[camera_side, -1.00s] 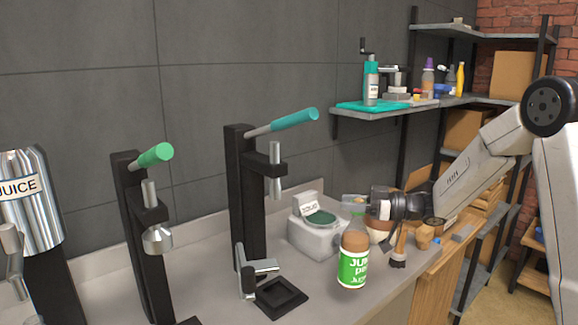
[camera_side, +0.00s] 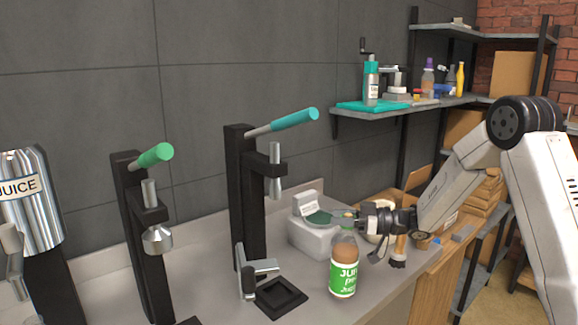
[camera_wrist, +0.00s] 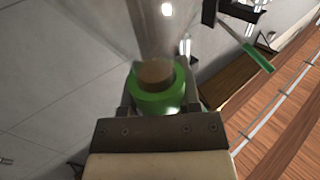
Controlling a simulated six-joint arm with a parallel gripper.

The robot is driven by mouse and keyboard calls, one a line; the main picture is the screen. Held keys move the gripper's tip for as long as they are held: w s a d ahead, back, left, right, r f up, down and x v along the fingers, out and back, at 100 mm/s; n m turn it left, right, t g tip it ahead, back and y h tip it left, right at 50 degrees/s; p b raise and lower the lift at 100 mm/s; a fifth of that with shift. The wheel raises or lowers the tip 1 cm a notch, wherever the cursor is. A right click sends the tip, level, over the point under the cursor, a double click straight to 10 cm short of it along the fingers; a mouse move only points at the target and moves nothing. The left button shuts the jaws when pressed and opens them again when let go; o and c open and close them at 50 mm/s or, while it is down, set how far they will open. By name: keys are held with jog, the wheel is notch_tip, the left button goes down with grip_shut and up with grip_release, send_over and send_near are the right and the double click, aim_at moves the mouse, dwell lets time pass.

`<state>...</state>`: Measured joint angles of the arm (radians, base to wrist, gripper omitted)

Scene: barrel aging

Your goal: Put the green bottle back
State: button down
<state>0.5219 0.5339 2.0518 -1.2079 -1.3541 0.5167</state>
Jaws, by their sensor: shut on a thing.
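The green bottle (camera_side: 344,276), a clear juice bottle with brown contents and a green label, is upright in the side view near the counter's front edge. My gripper (camera_side: 346,222) reaches in from the right and is shut on its upper part. The wrist view shows the bottle (camera_wrist: 158,98) from above as a green ring with a brown middle, between the fingers of my gripper (camera_wrist: 157,108). I cannot tell whether its base touches the counter.
A press with a teal handle (camera_side: 294,119) and one with a green handle (camera_side: 155,156) stand to the left. A black square tray (camera_side: 281,296) lies left of the bottle. A steel juice dispenser (camera_side: 30,207) is far left.

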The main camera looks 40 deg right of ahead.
jog(key=shift+f, duration=0.85)
jog(key=shift+c, duration=1.6)
grip_release()
jog(key=shift+f, duration=0.1)
jog(key=shift+s+d, duration=0.15)
jog(key=shift+s, duration=0.05)
jog(key=v, duration=1.1)
jog(key=shift+s+d+r, duration=0.15)
jog(key=shift+s+r, duration=0.05)
jog(key=shift+s, duration=0.05)
